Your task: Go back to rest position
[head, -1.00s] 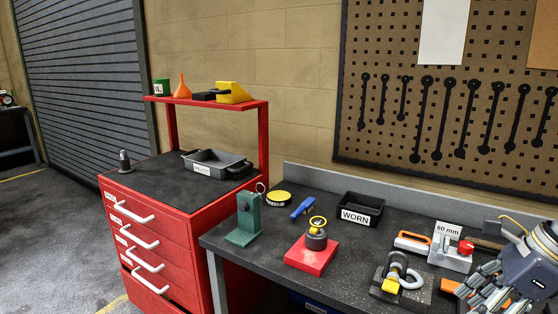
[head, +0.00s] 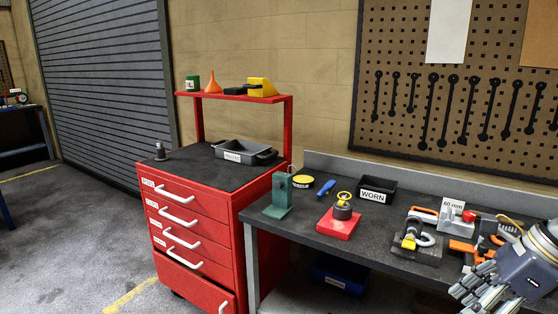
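One gripper (head: 470,292) of mine shows at the lower right of the head view, in front of the workbench (head: 330,245); by its side of the picture it is my right. Its grey fingers look spread, with nothing seen between them. Orange pieces on the bench lie behind it. My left gripper is not in view.
A red tool trolley (head: 195,230) stands left of the bench, its bottom drawer slightly out. The bench holds a green block (head: 278,197), a red plate (head: 338,226), a WORN bin (head: 376,190) and a clamp device (head: 418,240). The floor (head: 70,240) at left is clear.

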